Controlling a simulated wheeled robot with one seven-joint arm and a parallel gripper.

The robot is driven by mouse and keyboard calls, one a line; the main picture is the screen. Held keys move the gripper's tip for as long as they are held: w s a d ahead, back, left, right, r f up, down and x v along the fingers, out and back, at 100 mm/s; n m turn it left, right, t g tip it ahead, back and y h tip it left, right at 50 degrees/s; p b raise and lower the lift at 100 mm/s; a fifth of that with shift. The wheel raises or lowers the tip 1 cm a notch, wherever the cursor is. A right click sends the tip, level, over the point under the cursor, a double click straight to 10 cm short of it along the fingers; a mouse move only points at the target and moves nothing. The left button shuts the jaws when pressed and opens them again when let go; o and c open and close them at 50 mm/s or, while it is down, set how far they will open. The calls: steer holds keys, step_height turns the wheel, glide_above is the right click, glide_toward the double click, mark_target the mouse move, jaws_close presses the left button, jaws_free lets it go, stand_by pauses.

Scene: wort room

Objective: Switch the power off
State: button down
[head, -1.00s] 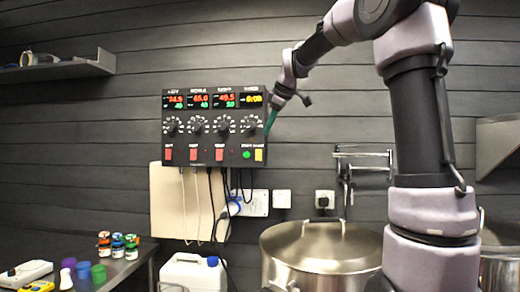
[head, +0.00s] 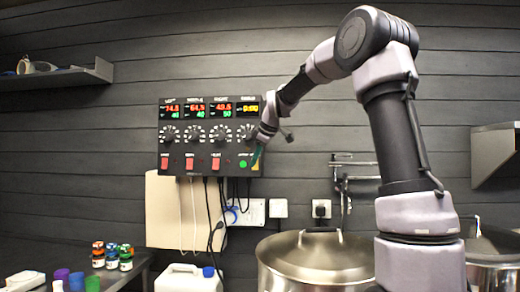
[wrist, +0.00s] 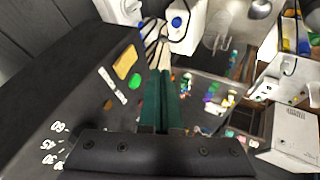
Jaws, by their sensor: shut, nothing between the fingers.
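A black control panel (head: 210,150) hangs on the wall, with several displays on top, black dials below them and red rocker switches (head: 190,163) along the bottom. A round green button (head: 243,163) sits at its lower right; it also shows in the wrist view (wrist: 134,81). Beside it is a yellow rectangular switch (wrist: 125,62), hidden behind my gripper in the head view. My gripper (head: 257,160) is shut and empty, its green fingers pointing down at the panel's lower right corner. In the wrist view the fingers (wrist: 158,78) are just right of both controls; I cannot tell if they touch.
Cables hang below the panel past a beige board (head: 172,215) and wall sockets (head: 278,208). A large lidded steel pot (head: 315,262) stands below right. A white jug (head: 188,278) and a bench with small jars (head: 112,256) are lower left. A shelf (head: 60,77) is upper left.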

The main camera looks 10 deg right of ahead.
steer(key=shift+w+d+r, duration=0.15)
steer(key=shift+w+d, duration=0.05)
steer(key=shift+w, duration=0.4)
steer(key=shift+w+d+r, duration=0.1)
steer(key=shift+w+d, duration=0.15)
steer(key=shift+w, duration=0.3)
steer(key=shift+w+d+r, duration=0.15)
steer(key=shift+w+d, duration=0.05)
steer(key=shift+w, duration=0.4)
steer(key=shift+w+d+r, duration=0.1)
steer(key=shift+w, duration=0.15)
steer(key=shift+r, duration=0.15)
steer(key=shift+r, duration=0.65)
